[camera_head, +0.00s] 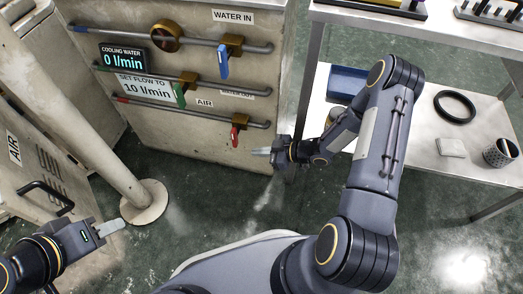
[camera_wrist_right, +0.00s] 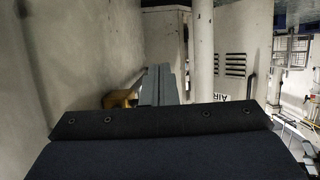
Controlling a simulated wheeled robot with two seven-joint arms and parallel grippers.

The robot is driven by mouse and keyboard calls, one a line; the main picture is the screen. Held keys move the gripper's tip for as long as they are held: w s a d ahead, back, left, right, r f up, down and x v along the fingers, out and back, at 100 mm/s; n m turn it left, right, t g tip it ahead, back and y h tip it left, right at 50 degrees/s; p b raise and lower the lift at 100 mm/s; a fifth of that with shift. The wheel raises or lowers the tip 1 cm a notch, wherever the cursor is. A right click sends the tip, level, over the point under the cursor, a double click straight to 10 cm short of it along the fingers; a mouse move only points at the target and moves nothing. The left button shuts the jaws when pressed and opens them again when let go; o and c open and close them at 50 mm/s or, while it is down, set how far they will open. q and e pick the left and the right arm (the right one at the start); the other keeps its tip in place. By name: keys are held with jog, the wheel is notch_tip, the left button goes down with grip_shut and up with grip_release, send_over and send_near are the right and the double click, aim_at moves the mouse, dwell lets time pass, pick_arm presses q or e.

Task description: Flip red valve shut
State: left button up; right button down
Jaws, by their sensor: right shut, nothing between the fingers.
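The red valve (camera_head: 236,132) is on the lowest pipe of the beige cabinet, under the AIR label. Its red handle hangs down from a brass body, across the pipe's line. My right gripper (camera_head: 258,152) is shut and empty, just right of and slightly below the red handle, with its tips pointing left. A small gap shows between them. In the right wrist view the shut fingers (camera_wrist_right: 158,85) show beside a brass-coloured part (camera_wrist_right: 121,98); the red handle is not visible there. My left gripper (camera_head: 110,228) is far from the valve at lower left; its finger gap is not visible.
A blue-handled valve (camera_head: 223,61) and a green-handled valve (camera_head: 180,93) sit on the pipes above. The display (camera_head: 122,59) reads 0 l/min. A beige post (camera_head: 90,110) stands left. A steel table (camera_head: 420,185) with a blue bin (camera_head: 346,84) is right.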

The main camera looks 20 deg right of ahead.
jog(key=s+d+f+p, duration=0.1)
jog(key=s+d+f, duration=0.2)
jog(key=d+f, duration=0.2)
jog(key=shift+s+f, duration=0.3)
jog(key=shift+f, duration=0.55)
jog(key=shift+d, duration=0.1)
